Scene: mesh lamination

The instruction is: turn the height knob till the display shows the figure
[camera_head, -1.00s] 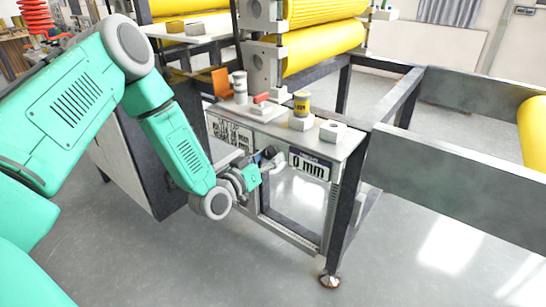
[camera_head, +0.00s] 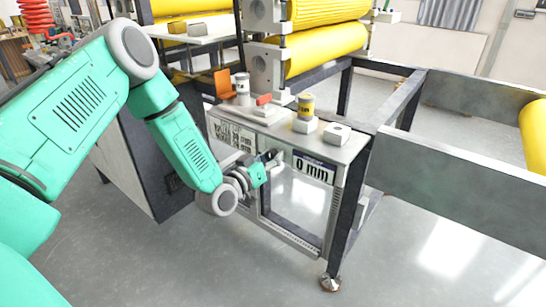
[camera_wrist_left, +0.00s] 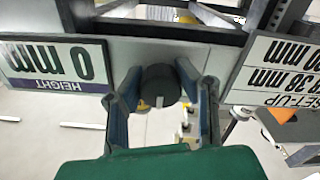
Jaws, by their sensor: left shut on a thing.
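The height display (camera_head: 313,169) reads "0 mm" on the front of the machine's side table. It also shows upside down in the left wrist view (camera_wrist_left: 55,65), with the word HEIGHT on it. The dark round height knob (camera_wrist_left: 160,85) with a pale mark sits beside the display. My left gripper (camera_wrist_left: 158,88) has its two fingers on either side of the knob and is shut on it. In the head view my left gripper (camera_head: 270,163) hides the knob. A set-up card (camera_head: 233,137) with mm figures is left of the gripper; its figures are only partly readable.
Yellow rollers (camera_head: 325,50) are behind. Grey floor in front is clear.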

